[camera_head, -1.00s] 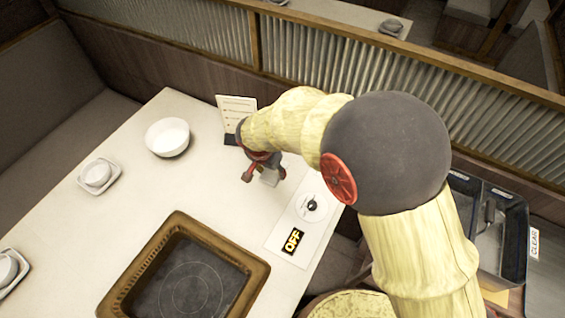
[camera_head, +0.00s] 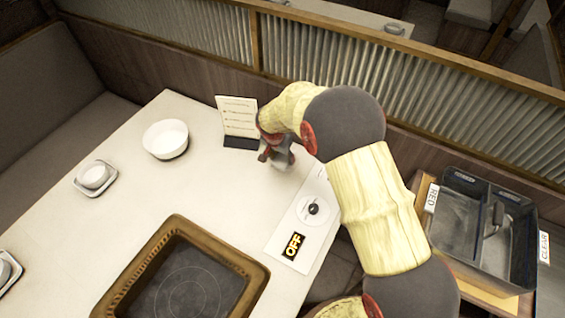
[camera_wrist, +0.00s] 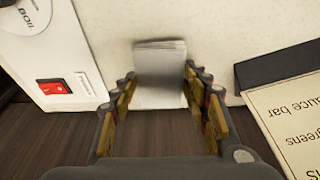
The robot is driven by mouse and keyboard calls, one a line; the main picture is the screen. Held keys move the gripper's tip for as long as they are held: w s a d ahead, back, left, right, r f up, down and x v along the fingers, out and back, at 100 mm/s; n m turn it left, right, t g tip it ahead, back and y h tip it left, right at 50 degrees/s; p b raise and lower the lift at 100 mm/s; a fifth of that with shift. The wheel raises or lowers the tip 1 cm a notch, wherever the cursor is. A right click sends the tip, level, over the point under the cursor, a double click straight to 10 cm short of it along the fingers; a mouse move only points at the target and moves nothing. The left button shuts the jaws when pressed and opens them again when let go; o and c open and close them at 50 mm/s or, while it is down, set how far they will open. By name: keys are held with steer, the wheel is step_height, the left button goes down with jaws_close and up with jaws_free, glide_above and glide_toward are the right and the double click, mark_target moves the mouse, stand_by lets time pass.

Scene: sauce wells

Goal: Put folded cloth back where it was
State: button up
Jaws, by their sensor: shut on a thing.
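The folded cloth (camera_wrist: 160,62) is a small pale grey-white stack in the wrist view. It lies between the two fingers of my gripper (camera_wrist: 160,88), which are shut on its sides. In the head view my gripper (camera_head: 277,156) is over the far right part of the white table (camera_head: 120,220), beside the menu card. The cloth is mostly hidden there by the gripper. Whether the cloth touches the table top, I cannot tell.
The menu card (camera_head: 237,115) in its dark stand is close to my gripper. A white bowl (camera_head: 166,139) stands left of it. A control panel with a dial (camera_head: 314,208) and OFF sign is nearer. A dark divided bin (camera_head: 455,225) stands at right.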

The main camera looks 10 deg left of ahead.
mark_target(282, 159)
steer(key=shift+s+b+x, duration=0.15)
steer(key=shift+b+x, duration=0.15)
steer(key=shift+x, duration=0.55)
steer(key=shift+s+b+x, duration=0.15)
steer(key=shift+b+x, duration=0.1)
steer(key=shift+x, duration=0.6)
steer(key=shift+a+f, duration=0.1)
steer(key=shift+f, duration=0.1)
steer(key=o, duration=1.1)
steer(key=shift+o, duration=0.5)
steer(key=shift+r, duration=0.1)
steer(key=shift+r, duration=0.3)
steer(key=p+v, duration=0.3)
steer(key=v, duration=0.8)
steer(key=shift+s+r, duration=0.1)
steer(key=shift+r, duration=0.1)
steer(key=shift+r, duration=0.1)
